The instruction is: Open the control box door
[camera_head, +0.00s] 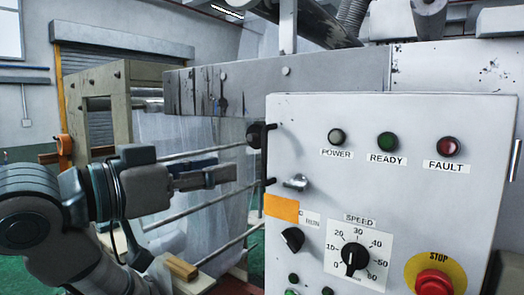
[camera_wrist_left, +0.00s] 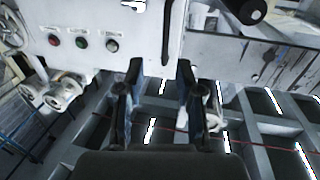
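The control box door (camera_head: 395,125) is a light grey panel with lamps and knobs, and it looks shut. A dark upright handle (camera_head: 270,153) is at its left edge, its middle hard to make out in the head view. In the left wrist view the handle (camera_wrist_left: 167,32) is a dark bar beyond the gap between my fingers. My left gripper (camera_head: 235,173) is left of the handle, its fingers pointing right at it; it also shows in the wrist view (camera_wrist_left: 160,75). Its fingers are apart with nothing between them. My right gripper is in neither view.
A silver latch (camera_head: 297,182) sticks out of the door near the handle. A speed knob (camera_head: 354,258) and a red stop button (camera_head: 434,282) are lower on the door. Metal rails (camera_head: 205,205) run behind my left gripper.

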